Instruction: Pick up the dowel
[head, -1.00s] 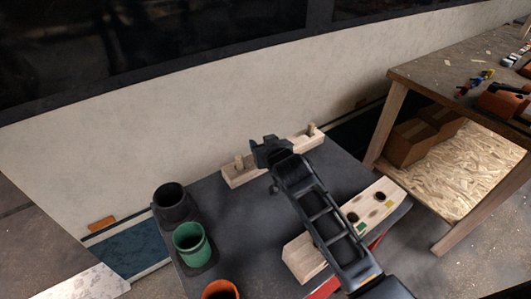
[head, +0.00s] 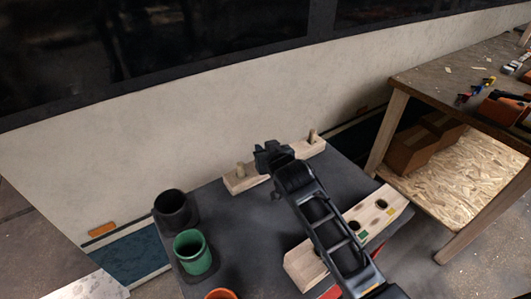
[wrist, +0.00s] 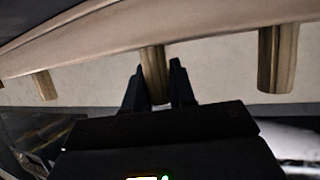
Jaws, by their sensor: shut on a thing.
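A pale wooden rail (head: 304,149) at the far edge of the dark table carries upright dowels. One dowel (head: 240,170) shows left of my gripper (head: 268,152) and another dowel (head: 312,136) right of it. The middle dowel is hidden behind my gripper in the head view. In the wrist view, my gripper (wrist: 157,66) has one finger on each side of the middle dowel (wrist: 153,85) and is shut on it. The dowel still meets the rail (wrist: 120,42) there. The other dowels stand clear to the left (wrist: 45,85) and right (wrist: 277,58).
A wooden block with holes (head: 300,268) lies at the table's near side, under my arm. Black (head: 175,208), green (head: 193,252) and orange (head: 221,294) cups stand on the left. A workbench (head: 430,85) stands at right. A pale wall (head: 200,130) rises behind the table.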

